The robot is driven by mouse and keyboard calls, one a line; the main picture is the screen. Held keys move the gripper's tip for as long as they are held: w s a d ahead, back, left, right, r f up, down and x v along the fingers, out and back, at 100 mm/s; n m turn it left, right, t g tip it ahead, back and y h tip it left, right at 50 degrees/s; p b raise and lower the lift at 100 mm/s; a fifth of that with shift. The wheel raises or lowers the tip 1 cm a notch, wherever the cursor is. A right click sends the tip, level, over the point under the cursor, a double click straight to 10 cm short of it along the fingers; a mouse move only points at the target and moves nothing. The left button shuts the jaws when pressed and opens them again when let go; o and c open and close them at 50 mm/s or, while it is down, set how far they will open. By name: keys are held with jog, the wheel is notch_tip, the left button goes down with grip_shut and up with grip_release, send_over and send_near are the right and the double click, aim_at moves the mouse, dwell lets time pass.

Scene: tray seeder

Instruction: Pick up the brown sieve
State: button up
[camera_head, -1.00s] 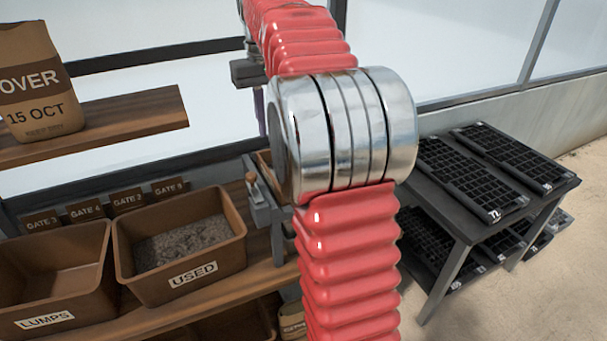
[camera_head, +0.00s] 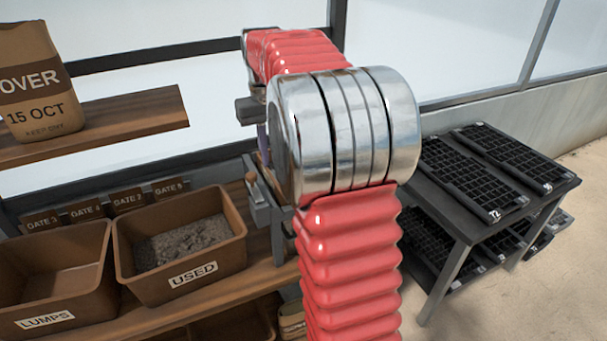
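I cannot make out a brown sieve with certainty; my arm covers the middle of the view. A small brown piece (camera_head: 250,179) shows on a grey metal fixture (camera_head: 260,208) at the right end of the bench, and I cannot tell what it belongs to. My red, ribbed arm with its silver joint stands in front. A dark grey block with a narrow purple part below it, apparently part of my gripper (camera_head: 262,142), shows left of the joint, above the fixture. The fingers' opening and anything between them are hidden.
A brown bin marked USED (camera_head: 238,228) holds grey crumbly material; a bin marked LUMPS (camera_head: 100,262) stands left of it. A wooden shelf (camera_head: 130,115) with a paper bag (camera_head: 45,85) is above. A dark table (camera_head: 450,215) with black trays stands right, with open floor beside it.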

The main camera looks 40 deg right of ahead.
aim_at(270, 174)
jog(key=shift+w+f, duration=0.15)
jog(key=shift+f, duration=1.15)
jog(key=shift+w+f, duration=0.1)
jog(key=shift+f, duration=1.2)
jog(key=shift+c, duration=0.6)
grip_shut()
jog(key=shift+r, duration=0.2)
notch_tip(270, 174, up, 10)
jog(key=shift+s+f, duration=0.1)
jog(key=shift+f, duration=0.1)
